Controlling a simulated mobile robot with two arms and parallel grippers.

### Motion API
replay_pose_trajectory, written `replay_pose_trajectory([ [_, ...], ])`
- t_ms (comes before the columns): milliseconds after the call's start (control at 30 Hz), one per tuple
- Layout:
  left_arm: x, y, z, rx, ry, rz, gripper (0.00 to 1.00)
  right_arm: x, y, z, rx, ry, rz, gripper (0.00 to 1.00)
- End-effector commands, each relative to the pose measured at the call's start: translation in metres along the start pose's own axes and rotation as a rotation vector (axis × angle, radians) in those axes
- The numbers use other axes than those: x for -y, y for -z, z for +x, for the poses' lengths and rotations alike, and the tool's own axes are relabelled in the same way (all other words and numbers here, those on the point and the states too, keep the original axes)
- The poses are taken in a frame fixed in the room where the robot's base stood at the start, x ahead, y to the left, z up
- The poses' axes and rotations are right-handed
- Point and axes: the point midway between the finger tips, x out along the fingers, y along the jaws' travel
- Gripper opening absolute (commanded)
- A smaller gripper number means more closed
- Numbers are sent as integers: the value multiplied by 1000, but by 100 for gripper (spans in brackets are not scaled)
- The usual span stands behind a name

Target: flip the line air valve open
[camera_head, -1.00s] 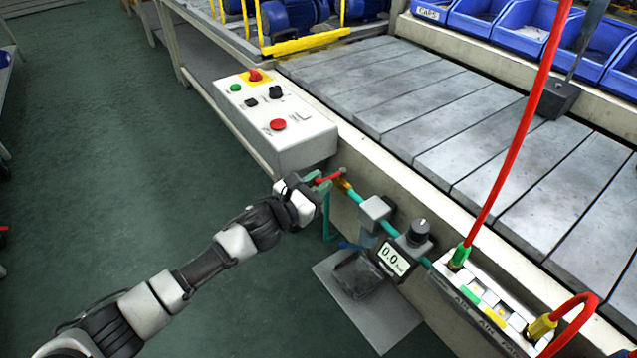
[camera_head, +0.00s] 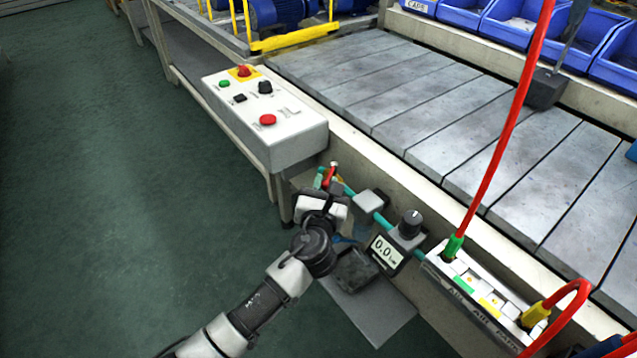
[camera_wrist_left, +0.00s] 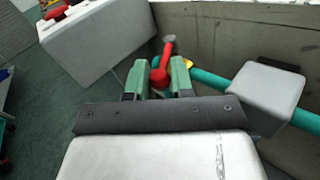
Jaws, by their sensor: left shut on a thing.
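The line air valve has a red lever (camera_head: 331,174), low on the front side of the conveyor, at the left end of a teal air pipe (camera_head: 347,189). My left gripper (camera_head: 326,182) is at this lever. In the left wrist view its green fingertips (camera_wrist_left: 158,80) are shut on the lever's rounded red end, and the red lever (camera_wrist_left: 168,47) runs on beyond them. A bit of yellow valve body (camera_wrist_left: 188,63) shows to the right of the fingers; the rest is hidden. My right gripper is not in view.
A grey block (camera_head: 369,200) and a gauge reading 0.0 (camera_head: 387,251) with a black knob sit along the pipe. A control box (camera_head: 265,118) with buttons stands just above the gripper. A labelled manifold (camera_head: 480,293) with red hoses is to the right.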

Motion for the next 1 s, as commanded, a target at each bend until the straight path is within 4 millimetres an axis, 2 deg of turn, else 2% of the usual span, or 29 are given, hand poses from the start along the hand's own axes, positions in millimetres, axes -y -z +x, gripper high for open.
replay_pose_trajectory([
  [400,12,-2,-1,-36,-174,1,0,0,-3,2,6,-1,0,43],
  [900,14,-2,-1,-39,-193,1,0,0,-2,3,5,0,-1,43],
  [933,14,-2,-1,-39,-193,1,24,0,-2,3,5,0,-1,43],
  [1000,14,-2,-1,-39,-192,1,35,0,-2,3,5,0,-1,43],
])
